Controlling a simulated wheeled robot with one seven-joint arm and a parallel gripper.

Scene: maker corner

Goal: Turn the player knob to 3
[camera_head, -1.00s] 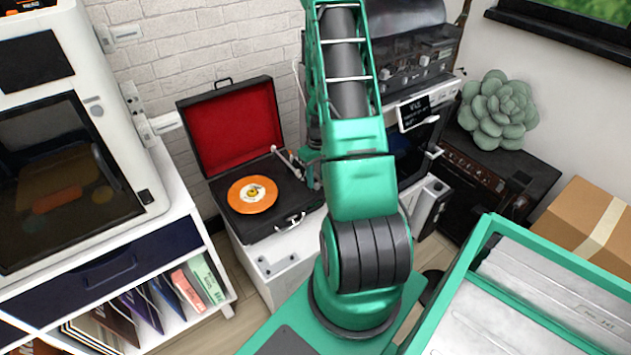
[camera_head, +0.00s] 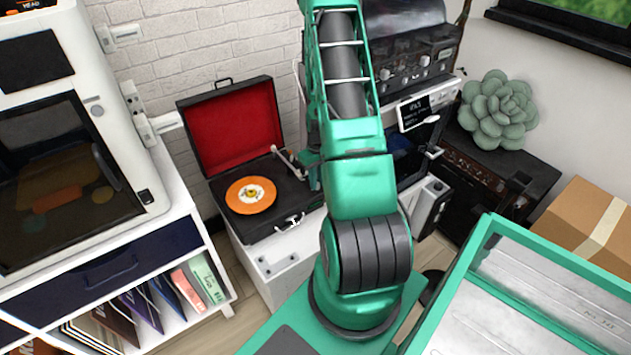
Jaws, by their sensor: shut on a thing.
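The record player (camera_head: 268,230) stands open on a white cabinet, left of my arm. It has a black case, a red-lined lid (camera_head: 232,125) and an orange record (camera_head: 251,195) with a pale label. Its tonearm (camera_head: 288,160) lies at the right of the record. My green arm covers the right end of the deck. I cannot see the player knob or its setting. My gripper's fingers are hidden behind my arm, so their hold does not show.
A white machine (camera_head: 75,130) stands on a shelf unit at the left. An espresso-like machine (camera_head: 405,70) is behind my arm. A succulent (camera_head: 498,110) sits on a dark amplifier-like box at the right. A cardboard box (camera_head: 590,225) is at far right.

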